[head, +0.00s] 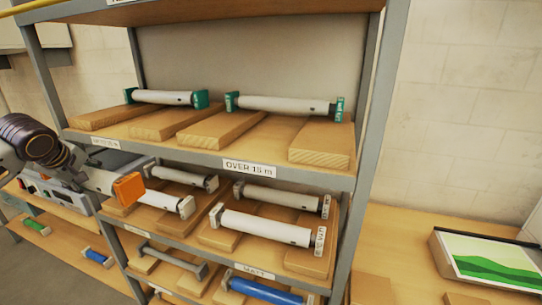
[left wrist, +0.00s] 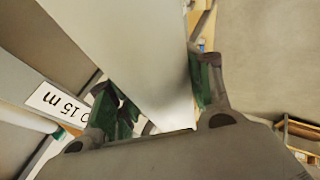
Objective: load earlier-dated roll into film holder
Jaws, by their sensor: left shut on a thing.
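My left gripper (head: 135,190) is at the left side of the rack, in front of the middle shelf. In the left wrist view its two fingers (left wrist: 165,95) are shut on a white roll (left wrist: 130,45), one on each side. More white film rolls lie on the middle shelf: a front one (head: 265,227), a rear one (head: 281,197) and a rear left one (head: 188,178). Dates on the end tags are too small to read. My right gripper is not in view.
The upper shelf (head: 268,140) carries two white rolls with green ends on wooden blocks. A label reads "OVER 15 m" (head: 250,168). A grey machine (head: 62,195) stands behind my left arm.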

